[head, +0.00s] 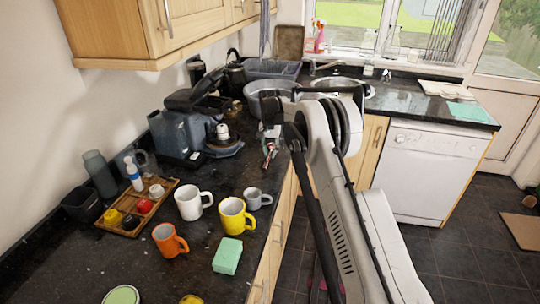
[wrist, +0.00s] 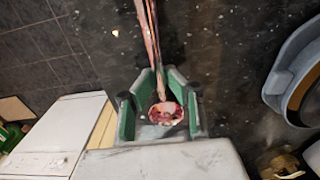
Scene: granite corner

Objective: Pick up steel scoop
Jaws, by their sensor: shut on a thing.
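The steel scoop (wrist: 151,45) shows in the wrist view as a long, thin, shiny handle with pinkish reflections. It runs up from between the green-padded fingers to the top edge. Its rounded, reddish-looking bowl (wrist: 166,114) lies between the fingers, close to the palm. My gripper (wrist: 160,80) is shut on the scoop. In the head view my gripper (head: 270,143) is over the dark counter near its front edge, with the scoop (head: 269,158) small below it. I cannot tell how high the scoop is above the counter.
The dark counter (head: 218,262) carries mugs, a green sponge (head: 228,256) and a wooden tray (head: 137,208) in front. A coffee machine (head: 190,125) stands left of my gripper and a grey basin (head: 268,88) behind it. Open floor lies right of the counter edge.

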